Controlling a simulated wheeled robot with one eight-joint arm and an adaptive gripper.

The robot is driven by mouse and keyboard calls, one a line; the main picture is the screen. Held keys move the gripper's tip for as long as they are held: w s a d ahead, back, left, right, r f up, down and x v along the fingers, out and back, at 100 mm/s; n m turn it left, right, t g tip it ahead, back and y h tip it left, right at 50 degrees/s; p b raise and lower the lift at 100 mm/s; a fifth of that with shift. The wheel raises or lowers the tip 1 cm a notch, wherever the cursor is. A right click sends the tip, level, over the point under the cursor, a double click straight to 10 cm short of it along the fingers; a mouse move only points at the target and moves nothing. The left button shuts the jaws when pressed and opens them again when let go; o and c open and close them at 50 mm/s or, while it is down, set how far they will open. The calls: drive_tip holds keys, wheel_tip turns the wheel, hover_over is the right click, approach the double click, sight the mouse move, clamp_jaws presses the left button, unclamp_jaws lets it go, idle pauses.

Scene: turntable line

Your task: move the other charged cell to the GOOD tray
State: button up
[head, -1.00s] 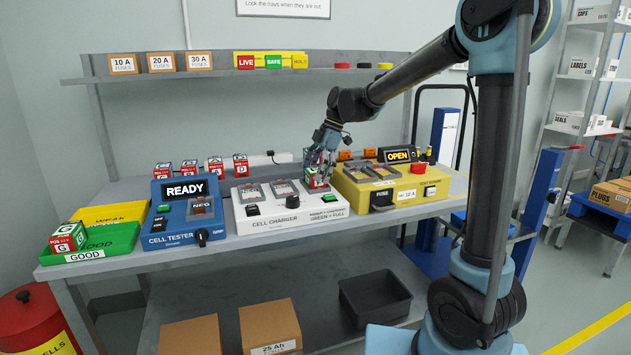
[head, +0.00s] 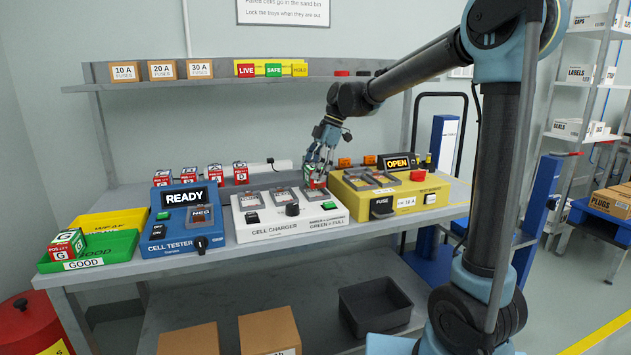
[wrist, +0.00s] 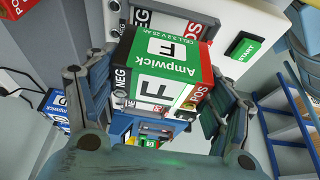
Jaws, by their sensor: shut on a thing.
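My gripper (head: 315,178) is shut on cell F (wrist: 165,75) at the right end of the white cell charger (head: 283,229). In the wrist view the cell, green on top with red and dark ends, sits between both fingers. The rightmost charger bay is mostly hidden behind it, and I cannot tell whether the cell is clear of the bay. The green GOOD tray (head: 108,253) is at the left end of the bench. Cell G (head: 67,244) stands in its left part, with bare tray to its right.
The blue cell tester (head: 175,241), showing READY, stands between the GOOD tray and the charger. The yellow WEAK tray (head: 135,217) is behind the GOOD tray. Several cells (head: 214,174) stand behind the tester. A yellow station (head: 408,200) showing OPEN is right of the charger.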

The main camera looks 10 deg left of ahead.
wheel_tip(320, 180, up, 6)
drive_tip(key=shift+r, duration=0.2)
drive_tip(key=shift+d, duration=0.1)
